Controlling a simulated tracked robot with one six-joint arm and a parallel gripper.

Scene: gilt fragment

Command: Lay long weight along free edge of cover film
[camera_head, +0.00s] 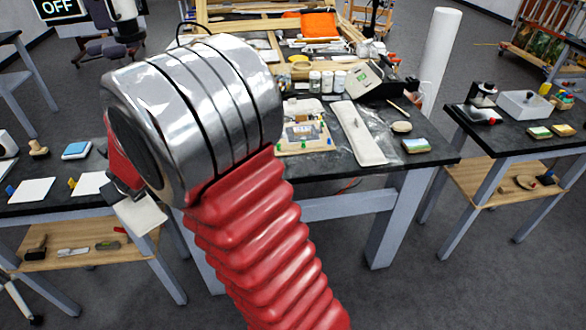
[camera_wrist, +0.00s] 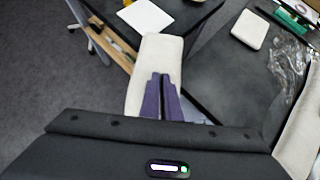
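My gripper (camera_wrist: 161,98) has its two dark purple fingers close together on a long off-white weight (camera_wrist: 155,62). The weight hangs over the gap between two tables, and its end shows below my arm in the head view (camera_head: 140,216). My arm hides the fingers in the head view. Another long off-white weight (camera_head: 358,134) lies on the middle table; part of it shows at the right edge of the wrist view (camera_wrist: 302,135). Clear, wrinkled cover film (camera_wrist: 289,75) lies beside it. A pale board with a small fragment (camera_head: 303,134) lies to its left.
The middle black table (camera_head: 408,164) also holds jars (camera_head: 327,82), a grey device (camera_head: 370,82) and tools. A left side table (camera_head: 38,208) holds white sheets and small items. A right side table (camera_head: 520,140) stands apart. A bare black tabletop area (camera_wrist: 228,82) shows right of my fingers.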

